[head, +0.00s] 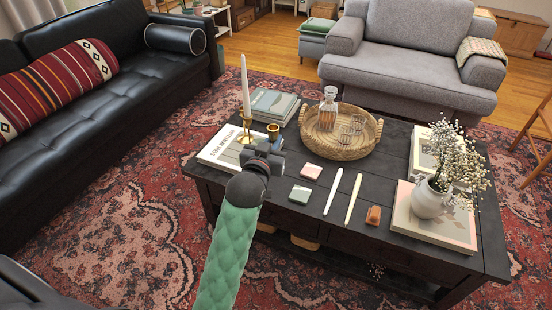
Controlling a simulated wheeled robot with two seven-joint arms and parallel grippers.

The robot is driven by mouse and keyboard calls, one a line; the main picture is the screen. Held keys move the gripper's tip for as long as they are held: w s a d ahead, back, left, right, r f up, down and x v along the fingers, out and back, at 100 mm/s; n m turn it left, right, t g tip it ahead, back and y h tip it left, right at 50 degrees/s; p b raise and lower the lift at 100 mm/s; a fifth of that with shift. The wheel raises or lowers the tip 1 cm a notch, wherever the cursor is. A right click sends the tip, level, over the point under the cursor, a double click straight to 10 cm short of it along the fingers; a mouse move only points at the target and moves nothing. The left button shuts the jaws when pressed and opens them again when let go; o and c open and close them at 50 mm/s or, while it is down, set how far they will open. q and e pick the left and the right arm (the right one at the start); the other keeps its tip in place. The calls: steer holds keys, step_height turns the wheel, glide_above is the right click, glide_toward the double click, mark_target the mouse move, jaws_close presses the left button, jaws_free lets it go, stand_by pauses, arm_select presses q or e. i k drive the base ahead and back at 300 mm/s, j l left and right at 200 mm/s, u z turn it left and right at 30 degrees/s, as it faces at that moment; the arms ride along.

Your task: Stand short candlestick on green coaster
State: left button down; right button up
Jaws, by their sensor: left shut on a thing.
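The short candlestick (273,129) is brass, and its cup shows just beyond my left gripper (272,145). The gripper is shut on it near the left part of the dark table; the gripper hides its lower part, so I cannot tell whether it touches anything below. The green coaster (300,195) lies flat on the table near the front edge, to the right of the gripper and nearer to me, with nothing on it. A pink coaster (311,171) lies just behind it. My right gripper is not in view.
A taller brass candlestick with a white candle (245,85) stands beside the gripper, near books (222,152). A wicker tray (341,150) holds a decanter and glassware. Two pale tapers (333,191) and a brown block (373,215) lie right of the coasters. A flower vase (431,199) stands further right.

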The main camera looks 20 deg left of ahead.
mark_target(300, 193)
steer(key=l+u, duration=0.15)
steer(key=u, duration=0.25)
steer(key=l+u, duration=0.2)
steer(key=u, duration=0.15)
steer(key=l+u, duration=0.2)
steer(key=u, duration=0.2)
steer(key=l+u, duration=0.1)
steer(key=l, duration=0.3)
steer(key=k+l+u, duration=0.1)
steer(key=l, duration=0.3)
steer(key=k+l+u, duration=0.1)
steer(key=l, duration=0.3)
steer(key=k+l+u, duration=0.1)
steer(key=l, duration=0.3)
steer(key=k+l+u, duration=0.1)
steer(key=l, duration=0.25)
